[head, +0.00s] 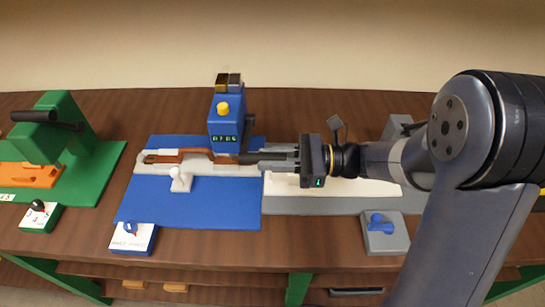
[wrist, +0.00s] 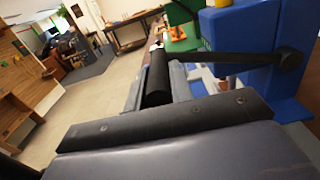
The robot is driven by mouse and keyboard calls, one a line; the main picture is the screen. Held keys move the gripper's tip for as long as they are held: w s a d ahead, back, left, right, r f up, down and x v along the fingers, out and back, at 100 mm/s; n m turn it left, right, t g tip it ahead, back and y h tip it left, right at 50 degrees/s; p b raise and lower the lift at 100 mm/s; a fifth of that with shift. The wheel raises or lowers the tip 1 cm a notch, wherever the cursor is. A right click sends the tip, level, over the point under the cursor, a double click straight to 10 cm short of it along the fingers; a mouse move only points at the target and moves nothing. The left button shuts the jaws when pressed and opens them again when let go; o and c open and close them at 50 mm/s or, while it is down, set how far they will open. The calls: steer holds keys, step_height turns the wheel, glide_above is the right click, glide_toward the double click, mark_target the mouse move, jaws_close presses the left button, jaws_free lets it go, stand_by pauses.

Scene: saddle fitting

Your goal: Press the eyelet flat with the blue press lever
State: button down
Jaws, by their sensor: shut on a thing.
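The blue press (head: 226,128) stands at the back of a blue mat, with a yellow knob on top and a small lit display. Its black lever runs from a pivot on its side to a black cylindrical handle; the handle (wrist: 157,78) shows between my fingers in the wrist view. My gripper (head: 266,158) is shut on this handle, at the front right of the press. A brown strap (head: 192,154) lies on a white holder (head: 160,168) and reaches toward the press. I cannot make out the eyelet.
A green press (head: 62,130) with a black lever stands at the left on a green mat. A white box with a red-and-blue switch (head: 134,237) is at the blue mat's front edge. A grey box with a blue switch (head: 380,230) lies at the right. The blue mat's front is bare.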

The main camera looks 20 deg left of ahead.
steer(key=shift+w+a+r+m+p, duration=0.15)
steer(key=shift+r+m+p, duration=0.15)
steer(key=shift+r+p, duration=0.45)
steer(key=shift+w+d+r+m+p, duration=0.15)
steer(key=shift+r+m+p, duration=0.25)
steer(key=shift+p, duration=0.6)
steer(key=w+a+r+m+p, duration=0.1)
steer(key=w+r+p, duration=0.4)
steer(key=r+p, duration=0.2)
steer(key=shift+a+p, duration=0.4)
steer(key=shift+p, duration=0.25)
steer(key=shift+w, duration=0.1)
steer(key=c, duration=1.3)
jaws_free()
steer(key=shift+o, duration=0.2)
steer(key=shift+f, duration=0.1)
steer(key=shift+d, duration=0.1)
